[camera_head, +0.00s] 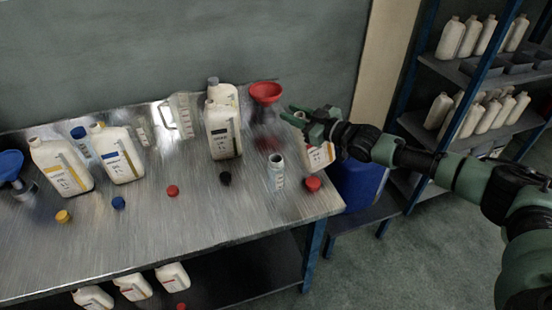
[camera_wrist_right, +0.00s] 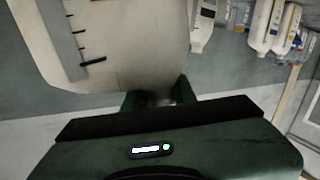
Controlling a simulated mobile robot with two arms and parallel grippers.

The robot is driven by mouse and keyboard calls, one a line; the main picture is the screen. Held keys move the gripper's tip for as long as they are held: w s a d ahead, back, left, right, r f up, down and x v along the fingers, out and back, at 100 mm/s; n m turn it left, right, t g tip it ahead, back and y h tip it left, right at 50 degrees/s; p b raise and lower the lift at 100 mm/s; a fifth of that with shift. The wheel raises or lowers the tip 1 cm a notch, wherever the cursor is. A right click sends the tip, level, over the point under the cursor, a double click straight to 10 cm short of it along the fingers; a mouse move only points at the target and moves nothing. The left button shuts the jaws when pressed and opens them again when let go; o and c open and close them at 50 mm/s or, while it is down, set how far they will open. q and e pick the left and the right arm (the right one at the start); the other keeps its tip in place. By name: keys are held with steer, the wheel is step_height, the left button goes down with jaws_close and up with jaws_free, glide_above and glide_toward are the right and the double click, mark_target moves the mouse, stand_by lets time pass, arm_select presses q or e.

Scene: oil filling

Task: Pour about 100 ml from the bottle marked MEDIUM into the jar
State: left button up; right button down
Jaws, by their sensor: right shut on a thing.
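My right gripper (camera_head: 303,119) is shut on a white bottle (camera_head: 318,156) with a reddish label, near the table's right end. The bottle looks roughly upright; the gripper hides its top. In the right wrist view this bottle (camera_wrist_right: 125,40) fills the upper left, with a graduated strip on its side, between the green fingers (camera_wrist_right: 158,98). A small pale open jar with marks (camera_head: 277,174) stands on the table just left of the held bottle. I cannot read the word MEDIUM on any label. My left gripper is not in view.
The metal table (camera_head: 215,205) also bears a black-label bottle (camera_head: 222,130), a blue-label bottle (camera_head: 122,155), a yellow-label bottle (camera_head: 60,168), a red funnel (camera_head: 265,92), a blue funnel (camera_head: 11,165) and loose caps. A red cap (camera_head: 312,184) lies near the jar. Shelves stand right.

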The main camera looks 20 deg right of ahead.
steer(key=a+f+n+g+h, duration=0.1)
steer(key=a+f+n+h, duration=0.2)
steer(key=f+n, duration=0.3)
steer(key=shift+s+a+n+h+b, duration=0.2)
steer(key=shift+a+n+h+b, duration=0.1)
steer(key=shift+a+h+b, duration=0.15)
stand_by(0.6)
steer(key=shift+w+f, duration=0.1)
stand_by(0.3)
stand_by(0.4)
steer(key=shift+f+n+h+b, duration=0.45)
steer(key=shift+f+n+b, duration=0.3)
steer(key=shift+b, duration=0.25)
stand_by(1.6)
